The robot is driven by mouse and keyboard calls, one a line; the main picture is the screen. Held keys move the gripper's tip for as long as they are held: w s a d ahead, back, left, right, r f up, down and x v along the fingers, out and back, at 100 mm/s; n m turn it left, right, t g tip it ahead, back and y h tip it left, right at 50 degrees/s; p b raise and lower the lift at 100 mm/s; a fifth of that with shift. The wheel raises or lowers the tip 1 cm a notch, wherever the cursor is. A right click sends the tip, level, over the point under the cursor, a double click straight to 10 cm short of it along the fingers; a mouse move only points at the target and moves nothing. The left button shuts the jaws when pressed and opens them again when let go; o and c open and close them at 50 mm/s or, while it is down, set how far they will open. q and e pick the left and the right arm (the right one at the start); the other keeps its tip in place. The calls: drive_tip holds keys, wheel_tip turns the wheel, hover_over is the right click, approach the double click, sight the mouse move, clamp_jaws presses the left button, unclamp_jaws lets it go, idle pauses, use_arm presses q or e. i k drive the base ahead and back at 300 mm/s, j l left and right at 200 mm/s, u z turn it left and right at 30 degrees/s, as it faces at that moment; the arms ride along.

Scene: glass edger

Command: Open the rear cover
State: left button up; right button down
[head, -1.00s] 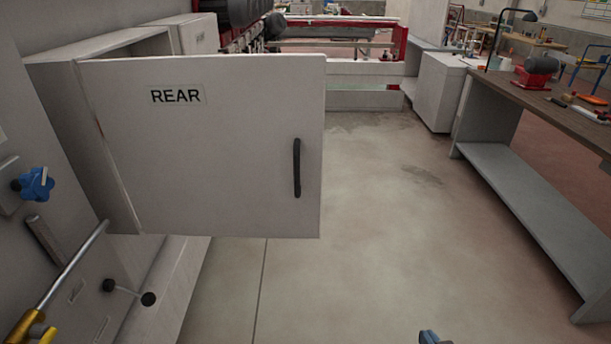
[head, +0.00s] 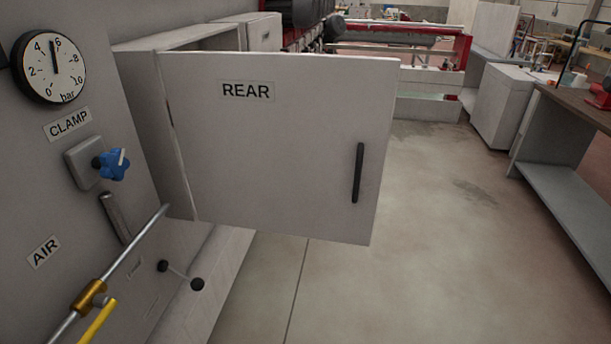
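The rear cover (head: 275,155) is a light grey panel labelled REAR, with a black vertical bar handle (head: 358,172) near its right edge. It is swung out from the machine housing (head: 150,130) on its left edge and stands open over the floor. The opening behind it shows only as a narrow strip at its top left; the inside is mostly hidden. Neither of my grippers shows in the head view, and nothing touches the cover or its handle.
At left, the machine wall carries a pressure gauge (head: 48,68), a blue knob (head: 112,164) labelled CLAMP, a pipe with a yellow lever (head: 98,322) and a black-knobbed lever (head: 197,284). A workbench (head: 570,190) stands at right. The floor (head: 400,270) between is clear.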

sight(291, 144)
drive_tip(key=l+u, duration=0.15)
drive_tip(key=u, duration=0.2)
drive_tip(key=i+l+u, duration=0.1)
drive_tip(key=u, duration=0.25)
drive_tip(key=l+u, duration=0.9)
drive_tip(key=l, duration=0.15)
drive_tip(key=k+l+u, duration=0.1)
drive_tip(key=l, duration=0.3)
drive_tip(key=k+l+u, duration=0.1)
drive_tip(key=l, duration=0.35)
